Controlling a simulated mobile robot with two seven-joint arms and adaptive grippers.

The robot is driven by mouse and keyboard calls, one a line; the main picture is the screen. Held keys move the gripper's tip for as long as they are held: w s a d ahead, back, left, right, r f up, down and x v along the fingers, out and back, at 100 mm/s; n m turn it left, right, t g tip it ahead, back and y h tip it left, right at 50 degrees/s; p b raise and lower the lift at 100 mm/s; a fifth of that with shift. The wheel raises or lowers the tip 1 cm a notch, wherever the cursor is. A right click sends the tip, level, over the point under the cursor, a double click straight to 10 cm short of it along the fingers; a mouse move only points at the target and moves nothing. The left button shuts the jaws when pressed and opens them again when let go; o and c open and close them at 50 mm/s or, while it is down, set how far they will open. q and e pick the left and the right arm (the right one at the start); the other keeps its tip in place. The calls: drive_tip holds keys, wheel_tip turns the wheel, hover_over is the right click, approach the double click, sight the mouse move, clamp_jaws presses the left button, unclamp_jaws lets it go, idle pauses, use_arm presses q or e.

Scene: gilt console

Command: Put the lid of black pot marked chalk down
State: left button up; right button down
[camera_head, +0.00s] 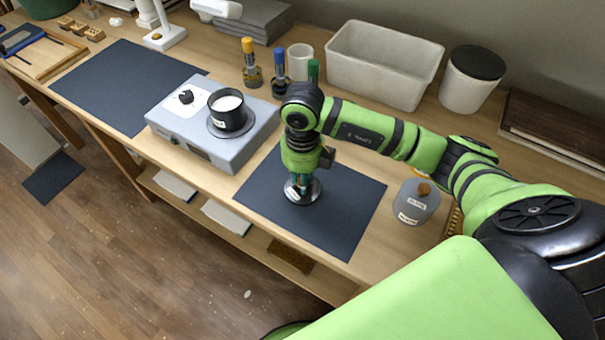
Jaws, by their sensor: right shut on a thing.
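The black pot (228,118) stands without a lid on the grey scale-like box, on a round dark base. It has a small white label and holds white stuff. My right gripper (300,183) points down over the front dark mat (345,210) and is shut on a round dark lid (312,196) with a pale rim. The gripper hides the lid's middle and knob. The lid is at or very near the mat; I cannot tell whether it touches. My left gripper is not in view.
A grey labelled jar with an orange knob (408,208) stands right of the mat. Behind my arm are a white bin (385,75), a white canister with a black top (470,85), a white cup (300,60) and colour-capped bottles (251,70). Another dark mat (125,80) lies bare at left.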

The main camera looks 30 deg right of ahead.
drive_tip(key=shift+f, duration=0.15)
drive_tip(key=shift+f, duration=0.1)
drive_tip(key=c, duration=1.4)
unclamp_jaws()
drive_tip(key=shift+f, duration=0.1)
drive_tip(key=shift+c, duration=0.2)
drive_tip(key=o, duration=0.4)
drive_tip(key=shift+r, duration=0.2)
drive_tip(key=shift+r, duration=0.2)
wheel_tip(320, 180, up, 12)
drive_tip(key=b, duration=0.1)
drive_tip(key=shift+f+b, duration=0.15)
drive_tip(key=shift+b, duration=0.25)
